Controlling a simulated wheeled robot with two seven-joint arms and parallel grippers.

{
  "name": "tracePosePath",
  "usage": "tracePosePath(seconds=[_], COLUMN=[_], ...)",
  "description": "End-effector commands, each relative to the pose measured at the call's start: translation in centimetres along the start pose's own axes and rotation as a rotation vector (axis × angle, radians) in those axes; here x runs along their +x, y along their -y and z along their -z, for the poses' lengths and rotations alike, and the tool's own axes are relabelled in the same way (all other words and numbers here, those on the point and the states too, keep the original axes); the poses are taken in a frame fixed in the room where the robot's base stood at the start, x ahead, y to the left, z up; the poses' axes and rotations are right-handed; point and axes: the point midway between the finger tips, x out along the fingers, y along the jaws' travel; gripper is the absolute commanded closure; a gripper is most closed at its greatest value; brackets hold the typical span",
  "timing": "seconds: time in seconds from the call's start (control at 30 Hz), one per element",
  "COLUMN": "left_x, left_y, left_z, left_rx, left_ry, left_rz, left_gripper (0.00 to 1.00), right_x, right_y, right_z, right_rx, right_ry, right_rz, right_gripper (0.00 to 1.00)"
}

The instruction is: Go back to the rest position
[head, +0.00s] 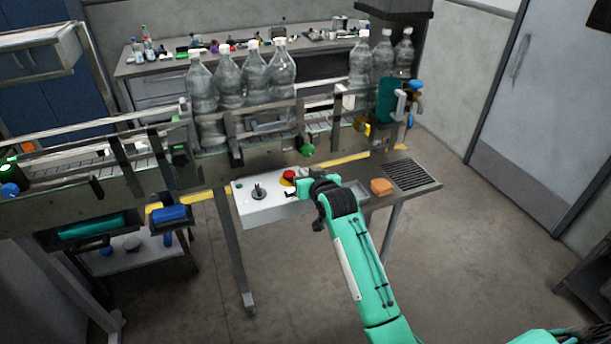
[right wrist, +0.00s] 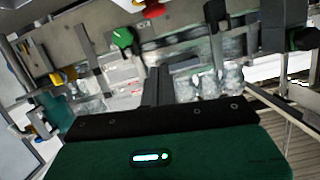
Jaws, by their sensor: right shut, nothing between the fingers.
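My right arm (head: 357,255) is green and reaches up from the bottom right in the head view. My right gripper (head: 303,188) is over the right part of the white control box (head: 262,208), close beside the red emergency button (head: 289,175). The arm's dark wrist hides part of the box. In the right wrist view my right gripper (right wrist: 157,80) shows as dark fingers, shut and empty. The red button (right wrist: 152,10) shows at that view's top edge. I cannot tell whether the gripper touches the box. My left gripper is not in view.
A conveyor (head: 270,140) carrying several clear bottles (head: 255,75) runs behind the box. An orange block (head: 381,187) lies right of the wrist, beside a grated tray (head: 412,174). A low cart (head: 135,255) stands at left.

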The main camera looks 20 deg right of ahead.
Motion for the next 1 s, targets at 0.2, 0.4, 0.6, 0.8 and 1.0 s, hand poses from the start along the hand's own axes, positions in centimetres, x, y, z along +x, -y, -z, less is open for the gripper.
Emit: tracePosePath(seconds=[0.2, 0.4, 0.6, 0.8, 1.0], left_x=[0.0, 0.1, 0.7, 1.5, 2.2], left_y=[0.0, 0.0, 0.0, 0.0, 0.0], left_z=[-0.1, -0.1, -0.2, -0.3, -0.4], left_rx=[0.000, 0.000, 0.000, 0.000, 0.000], left_ry=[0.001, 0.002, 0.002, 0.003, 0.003], left_rz=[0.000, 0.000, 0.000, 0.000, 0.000], left_gripper=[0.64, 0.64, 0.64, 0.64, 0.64], right_x=[0.0, 0.3, 1.7, 1.6, -1.8], right_y=[0.0, -0.1, -0.7, -1.7, -2.8], right_z=[0.0, -1.2, -10.8, -24.6, -39.6], right_rx=[0.000, -0.002, -0.022, -0.051, -0.084], right_ry=[0.000, 0.017, 0.138, 0.308, 0.491], right_rz=[0.000, -0.001, -0.010, -0.018, -0.022], right_gripper=[1.00, 1.00, 1.00, 1.00, 1.00])
